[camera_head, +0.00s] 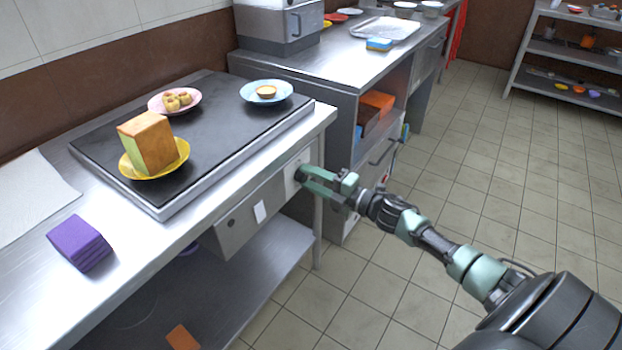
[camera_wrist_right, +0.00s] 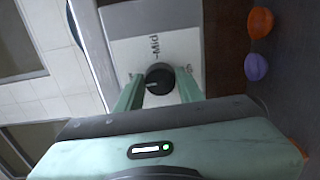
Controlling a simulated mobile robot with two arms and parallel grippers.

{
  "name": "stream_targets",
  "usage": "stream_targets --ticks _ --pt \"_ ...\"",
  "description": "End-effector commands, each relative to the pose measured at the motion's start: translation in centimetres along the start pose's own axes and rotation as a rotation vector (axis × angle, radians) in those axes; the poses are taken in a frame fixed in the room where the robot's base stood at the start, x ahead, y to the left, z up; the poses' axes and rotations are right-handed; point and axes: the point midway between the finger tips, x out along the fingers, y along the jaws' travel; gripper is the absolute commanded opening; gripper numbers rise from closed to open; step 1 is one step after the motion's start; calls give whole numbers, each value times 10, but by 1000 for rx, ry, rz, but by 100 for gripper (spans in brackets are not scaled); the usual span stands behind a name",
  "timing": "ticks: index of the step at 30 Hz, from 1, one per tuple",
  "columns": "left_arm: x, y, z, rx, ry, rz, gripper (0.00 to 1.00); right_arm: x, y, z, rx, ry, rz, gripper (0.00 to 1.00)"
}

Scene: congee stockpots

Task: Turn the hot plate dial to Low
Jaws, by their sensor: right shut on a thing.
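The hot plate (camera_head: 215,125) is a dark slab with a steel rim on the left counter. Below it, on the counter's front, is a pale dial panel (camera_head: 292,172). My right gripper (camera_head: 304,177) reaches this panel from the right. In the right wrist view, my right gripper (camera_wrist_right: 160,88) has its green fingers on both sides of the round black dial (camera_wrist_right: 160,77), shut on it. A pale mark on the dial's face points left in that view. The label "Mid" shows beside the dial; another label is partly hidden by a finger. My left gripper is not in view.
On the hot plate stand a yellow plate (camera_head: 183,163) with a bread block, a pink plate (camera_head: 157,105) and a blue plate (camera_head: 280,98). A purple cloth stack (camera_head: 78,243) lies at the counter's front left. The tiled floor at right is open.

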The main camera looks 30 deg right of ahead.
Motion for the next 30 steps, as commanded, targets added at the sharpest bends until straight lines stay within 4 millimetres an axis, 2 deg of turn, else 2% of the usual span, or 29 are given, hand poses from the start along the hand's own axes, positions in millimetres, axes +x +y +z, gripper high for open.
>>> stream_targets --ticks 8,9,11,22,26,30 --pt "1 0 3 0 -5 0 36 0 -2 -2 -2 4 -3 0" --pt "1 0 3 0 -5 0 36 0 -2 -2 -2 4 -3 45" --pt "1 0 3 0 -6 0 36 0 -2 -2 -1 3 -3 58" --pt "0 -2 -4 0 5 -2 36 -4 -1 0 0 0 -2 58" --pt "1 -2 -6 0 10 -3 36 -22 -2 -1 1 1 -5 58" --pt "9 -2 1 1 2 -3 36 -48 -2 -1 1 1 -6 58"
